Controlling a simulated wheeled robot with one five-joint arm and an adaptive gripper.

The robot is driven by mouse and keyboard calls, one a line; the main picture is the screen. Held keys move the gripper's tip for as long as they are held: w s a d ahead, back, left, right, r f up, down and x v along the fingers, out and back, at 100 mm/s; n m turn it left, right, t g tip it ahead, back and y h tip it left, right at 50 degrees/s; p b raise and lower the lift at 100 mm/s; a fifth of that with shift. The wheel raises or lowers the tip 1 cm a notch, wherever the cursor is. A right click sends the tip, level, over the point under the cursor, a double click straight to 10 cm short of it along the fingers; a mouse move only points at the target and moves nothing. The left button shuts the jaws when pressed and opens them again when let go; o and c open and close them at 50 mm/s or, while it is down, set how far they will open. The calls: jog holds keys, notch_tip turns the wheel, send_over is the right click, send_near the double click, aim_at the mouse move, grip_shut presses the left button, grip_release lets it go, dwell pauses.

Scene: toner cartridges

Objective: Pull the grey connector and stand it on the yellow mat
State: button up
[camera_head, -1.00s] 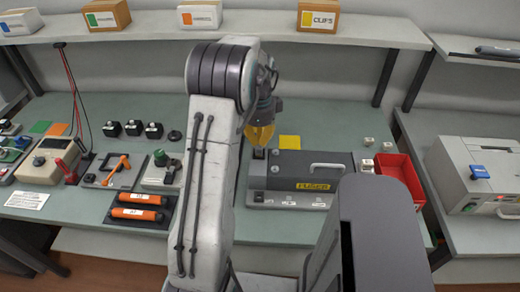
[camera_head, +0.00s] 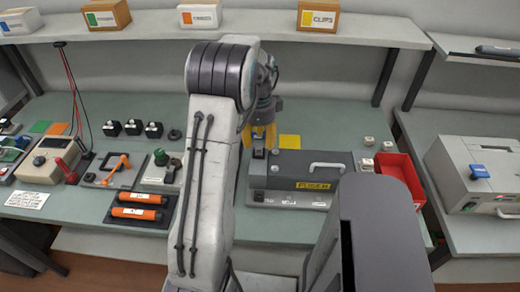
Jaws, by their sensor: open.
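My gripper (camera_head: 263,140) is open, with yellow fingers pointing down at the left end of the grey fuser unit (camera_head: 320,168). A small dark grey block (camera_head: 259,153), apparently the connector, stands on that end of the unit, just under and between the fingertips. I cannot tell whether the fingers touch it. The yellow mat (camera_head: 290,142) lies flat on the green bench just behind the unit, right of my gripper, and looks empty. My arm hides part of the bench left of the unit.
A red tray (camera_head: 412,180) and small white cubes (camera_head: 368,141) are right of the fuser unit. Orange cartridges (camera_head: 137,205) and black-and-white pieces (camera_head: 133,127) lie left of my arm. A shelf with boxes (camera_head: 318,17) hangs behind.

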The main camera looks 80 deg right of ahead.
aim_at(259, 145)
jog(key=shift+r, duration=0.1)
jog(key=shift+r+p, duration=2.45)
jog(key=shift+r, duration=0.5)
jog(key=n, duration=0.5)
jog(key=shift+d+f+n, duration=0.1)
jog(key=shift+d+n, duration=0.15)
jog(key=shift+n, duration=0.05)
jog(key=a+f+n, duration=0.1)
jog(key=a+n, duration=0.1)
jog(key=a+f+n+y, duration=0.1)
jog(key=a+f+n, duration=0.1)
jog(key=n, duration=0.1)
jog(key=shift+w+a+f, duration=0.15)
jog(key=shift+a+f, duration=0.05)
jog(key=shift+a, duration=0.1)
jog(key=w+a+r+n+t, duration=0.1)
jog(key=w+a+r+n, duration=0.4)
jog(key=a, duration=0.8)
jog(key=w+a+r+n+t, duration=0.2)
jog(key=w+a+r+n, duration=0.3)
jog(key=w+a+n, duration=0.3)
jog(key=w+a+r+n+t+h, duration=0.1)
jog(key=w+a+r+n, duration=0.4)
jog(key=a+n, duration=0.6)
jog(key=w+a, duration=0.2)
jog(key=a, duration=0.7)
jog(key=shift+a+n+t, duration=0.2)
jog(key=shift+n+t, duration=0.1)
